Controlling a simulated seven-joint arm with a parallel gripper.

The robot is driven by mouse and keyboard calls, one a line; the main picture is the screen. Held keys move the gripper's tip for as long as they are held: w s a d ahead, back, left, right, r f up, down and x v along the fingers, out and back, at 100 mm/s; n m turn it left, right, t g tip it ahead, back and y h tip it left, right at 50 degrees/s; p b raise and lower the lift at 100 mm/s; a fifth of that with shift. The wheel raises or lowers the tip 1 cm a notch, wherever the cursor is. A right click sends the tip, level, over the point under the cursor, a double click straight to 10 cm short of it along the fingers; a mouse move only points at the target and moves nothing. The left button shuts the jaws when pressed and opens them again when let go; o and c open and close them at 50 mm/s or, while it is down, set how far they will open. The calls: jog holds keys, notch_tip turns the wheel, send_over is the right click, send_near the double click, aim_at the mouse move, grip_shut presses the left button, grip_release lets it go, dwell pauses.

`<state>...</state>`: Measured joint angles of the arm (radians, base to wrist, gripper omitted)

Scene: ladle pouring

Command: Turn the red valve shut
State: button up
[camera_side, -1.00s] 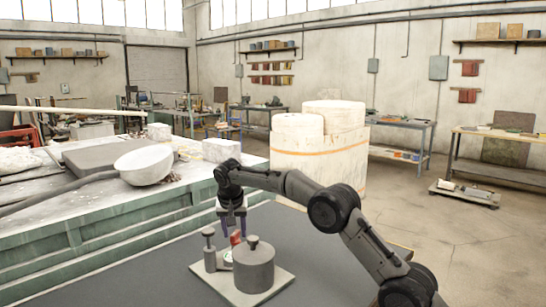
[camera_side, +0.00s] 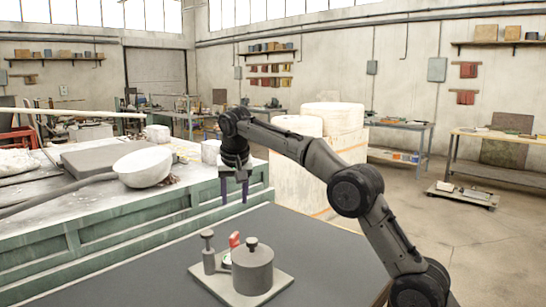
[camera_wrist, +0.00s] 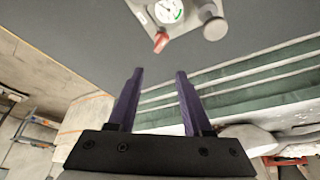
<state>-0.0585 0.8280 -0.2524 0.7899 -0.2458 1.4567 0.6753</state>
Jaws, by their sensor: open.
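The red valve (camera_side: 235,239) is a small red handle standing upright on a grey fixture, between a short post (camera_side: 208,255) and a wide grey cylinder (camera_side: 253,270). In the wrist view the red valve (camera_wrist: 161,41) sits near the top, beside a round white gauge (camera_wrist: 168,10). My gripper (camera_side: 234,199) is open and empty, its purple fingers pointing down, above and behind the valve and apart from it. The gripper also shows in the wrist view (camera_wrist: 159,73), with nothing between its fingers.
The fixture stands on a pale base plate (camera_side: 224,289) on a dark table (camera_side: 330,265). Behind is a green-sided bench (camera_side: 130,222) with a white ladle bowl (camera_side: 143,166) and blocks. The dark table is clear around the plate.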

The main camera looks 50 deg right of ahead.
jog(key=s+d+r+n+t+y, duration=0.1)
jog(key=s+d+r+n+t, duration=0.1)
jog(key=s+r, duration=0.9)
jog(key=shift+s+r+n, duration=0.3)
jog(key=shift+s+r, duration=0.1)
jog(key=shift+r, duration=0.2)
